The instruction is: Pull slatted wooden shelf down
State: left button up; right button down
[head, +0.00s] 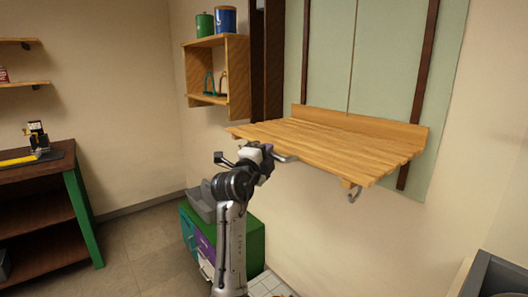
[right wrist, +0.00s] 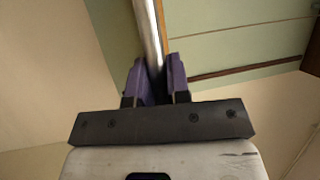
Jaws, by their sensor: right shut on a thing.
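The slatted wooden shelf (head: 335,143) sticks out roughly level from a pale green wall panel, with a raised wooden board along its back. A silver metal bar (head: 285,158) shows at its front left edge, and a curved metal piece (head: 354,196) hangs under its front right. My right gripper (head: 268,157) is at the left part of the front edge. In the right wrist view its purple fingers (right wrist: 156,80) are shut on the silver bar (right wrist: 149,35), with a thin strip of wood beside it. My left gripper is not in view.
A wooden wall box (head: 238,75) with green and blue cans on top hangs left of the shelf. A green cabinet (head: 250,240) with a grey bin stands below. A workbench (head: 40,190) is at the far left. A dark-rimmed grey container (head: 500,275) is at the lower right.

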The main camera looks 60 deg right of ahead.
pick_arm(q)
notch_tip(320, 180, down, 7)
jog(key=b, duration=0.5)
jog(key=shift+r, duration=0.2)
pick_arm(e)
notch_tip(320, 180, down, 7)
jog(key=shift+f, duration=0.2)
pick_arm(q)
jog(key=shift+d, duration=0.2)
pick_arm(e)
jog(key=shift+w+d+f, duration=0.1)
jog(key=c, duration=1.1)
grip_release()
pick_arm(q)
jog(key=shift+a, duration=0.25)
